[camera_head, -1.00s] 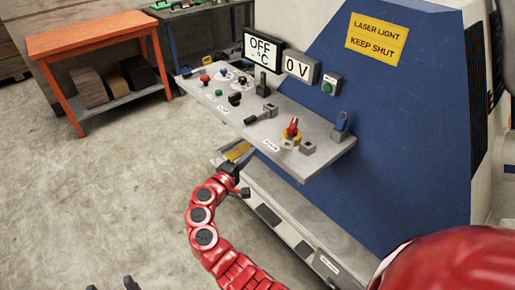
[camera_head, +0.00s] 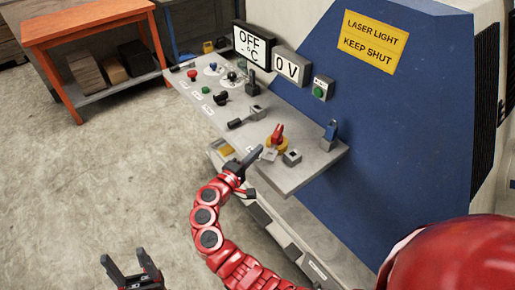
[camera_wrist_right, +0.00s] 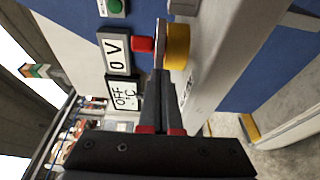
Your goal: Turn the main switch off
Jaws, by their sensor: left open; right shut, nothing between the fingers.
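The main switch (camera_head: 277,136) has a red handle on a round yellow base and sits near the front edge of the grey control panel (camera_head: 233,133). It also shows in the right wrist view, with its red handle (camera_wrist_right: 143,43) left of its yellow base (camera_wrist_right: 178,47). My right gripper (camera_head: 260,150) is shut and empty, its fingertips close to the near-left side of the switch. In the right wrist view, the shut fingers (camera_wrist_right: 163,80) point at the switch; I cannot tell whether they touch it. My left gripper (camera_head: 130,268) is open and empty, low over the floor.
Several knobs and levers fill the panel's far side. Displays reading OFF °C (camera_head: 253,46) and 0 V (camera_head: 291,66) stand behind. An orange table (camera_head: 88,27) is far left.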

